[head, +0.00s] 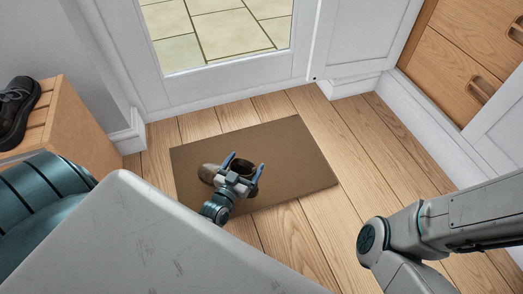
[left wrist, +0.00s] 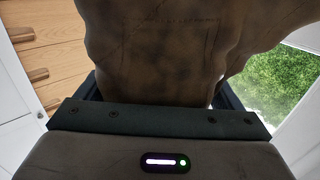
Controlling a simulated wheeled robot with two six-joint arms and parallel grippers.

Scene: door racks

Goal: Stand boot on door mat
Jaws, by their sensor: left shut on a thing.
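A brown boot (head: 246,178) is over the brown door mat (head: 285,147) in the head view, its toe to the left and its dark opening to the right. My left gripper (head: 241,170) is shut on the boot. In the left wrist view the boot (left wrist: 165,45) fills the top and middle between the fingers. Its sole is hidden, so I cannot tell whether it touches the mat. My right arm shows at the right of the head view, but its gripper is out of view.
A glazed white door (head: 225,85) stands behind the mat. A wooden rack (head: 60,125) with a dark shoe (head: 17,108) is at the left. Wooden drawers (head: 465,60) are at the upper right. Bare wood floor (head: 345,215) lies right of the mat.

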